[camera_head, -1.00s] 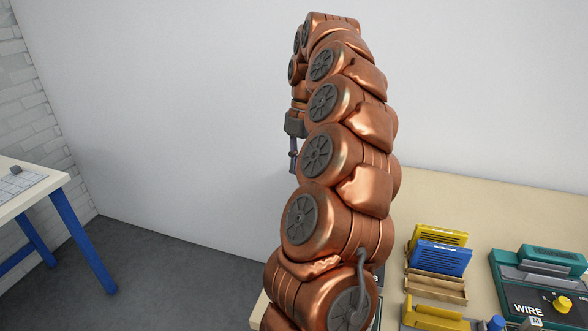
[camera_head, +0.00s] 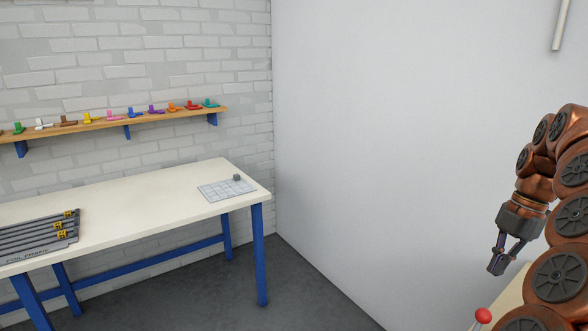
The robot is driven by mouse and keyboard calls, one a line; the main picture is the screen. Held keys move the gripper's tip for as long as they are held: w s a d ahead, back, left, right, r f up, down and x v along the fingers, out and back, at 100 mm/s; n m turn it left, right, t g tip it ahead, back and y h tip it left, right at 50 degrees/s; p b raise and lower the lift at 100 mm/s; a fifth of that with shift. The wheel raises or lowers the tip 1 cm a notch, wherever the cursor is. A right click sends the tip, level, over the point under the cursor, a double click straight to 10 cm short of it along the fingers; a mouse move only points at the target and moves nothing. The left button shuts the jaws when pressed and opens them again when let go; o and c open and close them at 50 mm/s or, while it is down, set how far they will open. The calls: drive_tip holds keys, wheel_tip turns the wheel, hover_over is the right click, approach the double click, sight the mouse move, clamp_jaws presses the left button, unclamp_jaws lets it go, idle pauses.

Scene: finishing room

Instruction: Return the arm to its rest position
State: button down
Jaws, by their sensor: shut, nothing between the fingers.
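My gripper (camera_head: 497,267) hangs at the right of the head view, at the end of my copper arm (camera_head: 572,215). The arm is raised and curled over, with the gripper pointing down and to the left. The dark fingers are shut with nothing held. The gripper is in front of the plain white wall and apart from the tables. The lower part of my arm is out of view.
A white table (camera_head: 150,214) with blue legs stands at the left, bearing a gridded mat (camera_head: 227,189) with a small grey block (camera_head: 237,178) and a grey rack (camera_head: 40,238). A wall shelf (camera_head: 90,126) holds several coloured pieces. Grey floor (camera_head: 305,292) is clear. A red ball-topped thing (camera_head: 483,315) shows at lower right.

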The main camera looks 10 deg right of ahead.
drive_tip(key=s+a+r+m+h+p, duration=0.15)
drive_tip(key=a+m, duration=0.25)
drive_tip(key=a, duration=0.7)
drive_tip(key=s+a+m, duration=0.3)
drive_tip(key=a, duration=0.9)
drive_tip(key=s+a+f+m, duration=0.4)
drive_tip(key=s+f+m, duration=0.1)
drive_tip(key=s+m, duration=0.2)
drive_tip(key=s+a+f+m+g+h+p, duration=0.1)
drive_tip(key=s+a+f+m, duration=0.3)
drive_tip(key=s, duration=0.6)
drive_tip(key=m, duration=0.2)
drive_tip(key=shift+s+f+m, duration=0.3)
drive_tip(key=shift+f+m, duration=0.05)
drive_tip(key=shift+m, duration=0.05)
